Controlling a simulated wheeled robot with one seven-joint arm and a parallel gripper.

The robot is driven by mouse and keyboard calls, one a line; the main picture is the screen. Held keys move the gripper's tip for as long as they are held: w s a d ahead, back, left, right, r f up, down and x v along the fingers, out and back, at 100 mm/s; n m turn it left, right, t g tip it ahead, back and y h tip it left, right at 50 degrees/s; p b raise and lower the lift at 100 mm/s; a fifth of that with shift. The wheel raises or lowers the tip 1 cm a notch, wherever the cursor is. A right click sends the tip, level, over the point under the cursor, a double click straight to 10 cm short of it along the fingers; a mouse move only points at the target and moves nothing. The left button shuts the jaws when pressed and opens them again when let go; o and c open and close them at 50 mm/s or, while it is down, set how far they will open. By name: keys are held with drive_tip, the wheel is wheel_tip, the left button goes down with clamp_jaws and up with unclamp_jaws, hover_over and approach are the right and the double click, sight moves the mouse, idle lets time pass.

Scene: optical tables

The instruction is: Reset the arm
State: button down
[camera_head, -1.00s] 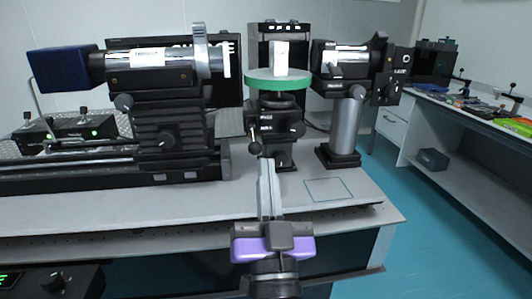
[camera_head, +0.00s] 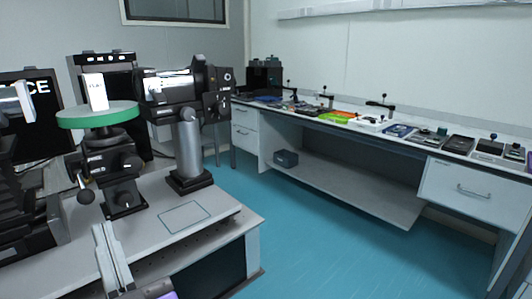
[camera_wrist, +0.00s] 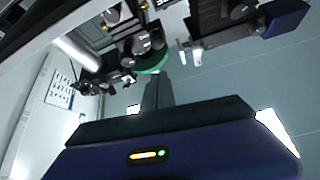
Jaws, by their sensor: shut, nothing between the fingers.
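My gripper (camera_head: 104,232) shows at the lower left of the head view, in front of the near optical table (camera_head: 150,205). Its grey fingers are together and empty, pointing away from me. The wrist view shows the dark fingers (camera_wrist: 158,82) close together, with the instruments behind them. A green-rimmed round stage (camera_head: 98,115) stands beyond the gripper, with a white block (camera_head: 95,92) upright on it. The gripper is apart from both.
A black lens instrument on a grey post (camera_head: 189,150) stands right of the stage. A long bench (camera_head: 350,127) with several small devices runs along the right wall. A dark box (camera_head: 286,158) lies on its lower shelf. The blue floor (camera_head: 310,250) between is clear.

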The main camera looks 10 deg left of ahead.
drive_tip(key=s+d+f+h, duration=0.25)
drive_tip(key=d+f, duration=0.35)
drive_tip(key=d, duration=0.4)
drive_tip(key=s+d+f+t+h, duration=0.1)
drive_tip(key=s+d+f+h, duration=0.15)
drive_tip(key=d+f, duration=0.5)
drive_tip(key=s+d+f+h, duration=0.2)
drive_tip(key=s+d+f, duration=0.2)
drive_tip(key=d, duration=0.8)
drive_tip(key=s+d+f+m+g+h, duration=0.2)
drive_tip(key=s+d+f+m+h, duration=0.25)
drive_tip(key=s+d, duration=0.4)
drive_tip(key=s+d+f+m+g+h, duration=0.1)
drive_tip(key=s+d+f+m+h, duration=0.25)
drive_tip(key=s+d+h, duration=0.4)
wheel_tip(320, 180, up, 14)
drive_tip(key=s+n+y+p, duration=0.1)
drive_tip(key=p, duration=1.4)
drive_tip(key=shift+s+d+r+y, duration=0.15)
drive_tip(key=shift+d+r+y, duration=0.05)
drive_tip(key=shift+y, duration=0.2)
drive_tip(key=shift+a+f, duration=0.1)
drive_tip(key=shift+a, duration=0.05)
